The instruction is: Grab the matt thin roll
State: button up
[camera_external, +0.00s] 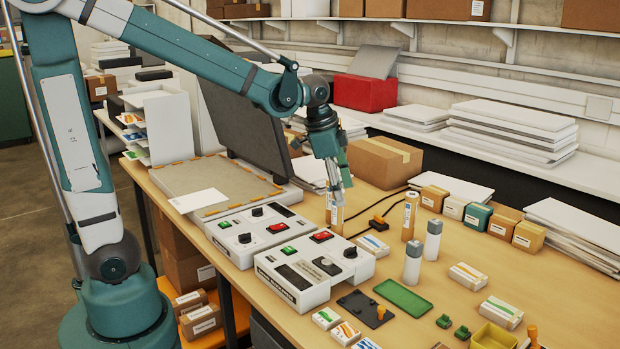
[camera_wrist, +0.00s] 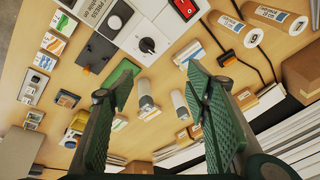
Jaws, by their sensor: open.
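Two tan rolls with white and blue labels stand upright on the table. One roll (camera_external: 335,214) is just below my gripper (camera_external: 338,186) in the external view, partly covered by it. The other roll (camera_external: 409,216) stands to its right, in the open. In the wrist view both rolls show at the upper right, one (camera_wrist: 276,18) near the corner and one (camera_wrist: 238,32) to its left. I cannot read for sure which label says matt thin. My gripper is open and empty, its fingers apart (camera_wrist: 160,72) and clear of the rolls.
Two grey-and-white bottles (camera_external: 413,263) stand right of the two control boxes (camera_external: 315,268). A black cable (camera_external: 376,216) runs between the rolls. A cardboard box (camera_external: 384,162) is behind them. A green tray (camera_external: 403,296) and small boxes lie in front.

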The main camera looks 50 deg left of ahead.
jog(key=w+d+f+m+g+p, duration=0.2)
jog(key=w+d+f+m, duration=0.25)
jog(key=w+d, duration=0.4)
jog(key=m+g+p, duration=0.1)
jog(key=m+p, duration=0.1)
jog(key=m, duration=0.2)
send_near(413, 261)
jog(key=w+a+f, duration=0.1)
jog(key=a+f, duration=0.1)
jog(key=shift+w+a+f+y, duration=0.25)
jog(key=shift+w+f+y, duration=0.05)
jog(key=shift+w, duration=0.05)
jog(key=shift+w+d+f+m+p, duration=0.3)
jog(key=shift+d+f, duration=0.15)
jog(key=shift+f, duration=0.2)
jog(key=shift+s, duration=0.1)
jog(key=shift+f, duration=1.3)
jog(key=shift+f, duration=0.1)
jog(key=shift+d+f+p, duration=0.15)
jog(key=shift+f, duration=1.05)
jog(key=shift+d+f+p, duration=0.1)
jog(key=shift+f+p, duration=0.05)
jog(key=shift+f, duration=1.1)
